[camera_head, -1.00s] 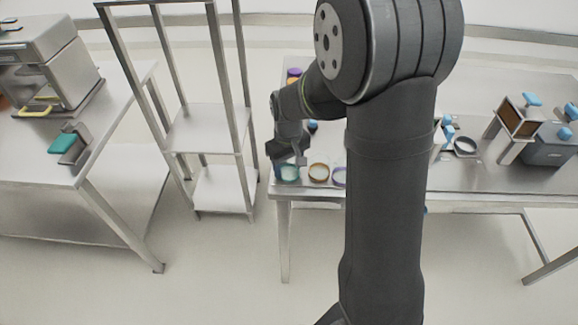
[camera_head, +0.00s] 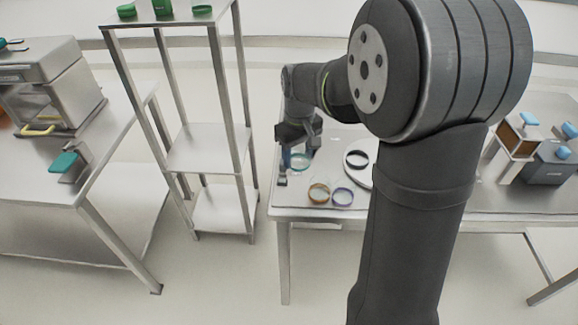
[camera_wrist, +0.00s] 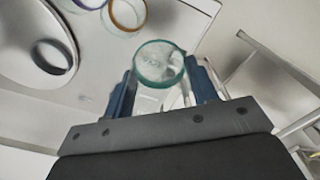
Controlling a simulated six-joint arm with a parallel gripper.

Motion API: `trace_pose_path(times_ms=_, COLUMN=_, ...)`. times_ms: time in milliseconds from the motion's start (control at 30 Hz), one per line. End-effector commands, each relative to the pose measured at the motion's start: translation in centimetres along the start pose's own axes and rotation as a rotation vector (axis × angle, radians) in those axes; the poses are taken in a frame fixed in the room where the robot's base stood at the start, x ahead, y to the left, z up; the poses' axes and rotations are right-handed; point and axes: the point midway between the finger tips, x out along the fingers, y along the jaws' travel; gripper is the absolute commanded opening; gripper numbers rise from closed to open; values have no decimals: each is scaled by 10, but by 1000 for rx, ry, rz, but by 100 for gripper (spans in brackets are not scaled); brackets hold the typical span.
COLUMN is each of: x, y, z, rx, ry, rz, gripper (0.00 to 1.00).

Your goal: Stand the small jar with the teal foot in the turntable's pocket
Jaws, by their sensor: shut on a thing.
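My gripper (camera_head: 297,167) is shut on the small clear jar with the teal foot. In the wrist view the jar (camera_wrist: 160,63) sits between the two blue fingers (camera_wrist: 162,88), its teal ring towards the far end. The jar also shows in the head view (camera_head: 300,160), partly hidden by the gripper. I cannot tell its exact height over the table. The white turntable (camera_head: 357,180) lies to the right of the gripper and also shows in the wrist view (camera_wrist: 25,30). A dark ring, seemingly its pocket (camera_head: 357,159), is on it and looks empty (camera_wrist: 54,57).
An amber-ringed jar (camera_head: 319,194) and a purple-ringed jar (camera_head: 343,197) stand near the front edge of the steel table (camera_head: 300,209). A shelf rack (camera_head: 208,148) is left of the table. Boxy equipment (camera_head: 545,160) stands at the right.

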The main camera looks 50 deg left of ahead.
Motion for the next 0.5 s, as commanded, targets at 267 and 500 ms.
trace_pose_path(times_ms=267, x=6, y=117, z=2, rx=11, ry=0, rz=0, gripper=28)
trace_pose_path(times_ms=500, x=10, y=189, z=18, rx=6, ry=1, rz=0, gripper=28)
